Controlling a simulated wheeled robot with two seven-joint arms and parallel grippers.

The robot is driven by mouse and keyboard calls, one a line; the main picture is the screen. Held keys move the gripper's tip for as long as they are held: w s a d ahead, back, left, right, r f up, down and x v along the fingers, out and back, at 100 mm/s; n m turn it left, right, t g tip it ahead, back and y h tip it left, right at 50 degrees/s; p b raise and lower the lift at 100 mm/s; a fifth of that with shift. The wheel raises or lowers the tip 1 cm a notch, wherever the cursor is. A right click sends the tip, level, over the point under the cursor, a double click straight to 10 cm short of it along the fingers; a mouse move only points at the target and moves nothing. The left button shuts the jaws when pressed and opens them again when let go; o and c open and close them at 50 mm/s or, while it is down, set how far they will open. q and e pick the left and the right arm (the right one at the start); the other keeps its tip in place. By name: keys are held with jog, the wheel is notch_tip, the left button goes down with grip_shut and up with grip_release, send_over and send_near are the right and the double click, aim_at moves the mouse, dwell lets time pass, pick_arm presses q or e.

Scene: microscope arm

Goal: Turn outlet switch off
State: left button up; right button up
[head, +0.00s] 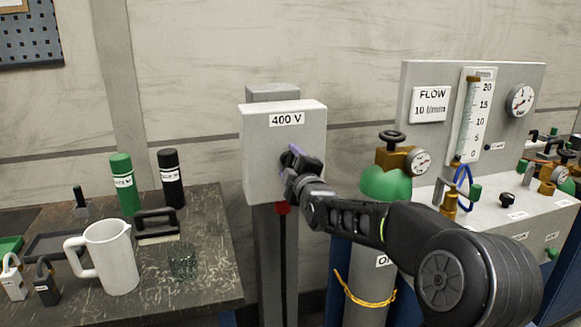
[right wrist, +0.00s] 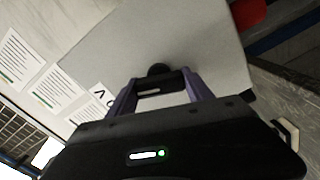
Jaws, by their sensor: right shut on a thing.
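The outlet box (head: 262,150) is a light grey box marked 400 V on a grey post, in the middle of the head view. It fills much of the right wrist view (right wrist: 195,40). Its dark switch knob (right wrist: 158,70) shows between the fingers in the right wrist view; my gripper mostly hides it in the head view. My right gripper (head: 292,158) is at the front face of the box, its purple fingers (right wrist: 160,90) shut on the switch knob. The knob's exact angle is hard to tell. My left gripper is not in view.
A dark bench (head: 200,265) at left holds a white jug (head: 112,258), a green bottle (head: 125,185), a black bottle (head: 171,178) and padlocks. At right stand a gas cylinder (head: 370,285) with a valve and a flow panel (head: 430,145).

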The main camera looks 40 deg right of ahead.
jog(key=shift+n, duration=2)
jog(key=o, duration=1.4)
jog(key=shift+c, duration=0.2)
jog(key=v, duration=0.7)
jog(key=shift+s+a, duration=0.15)
jog(key=shift+s, duration=0.2)
jog(key=shift+f, duration=0.1)
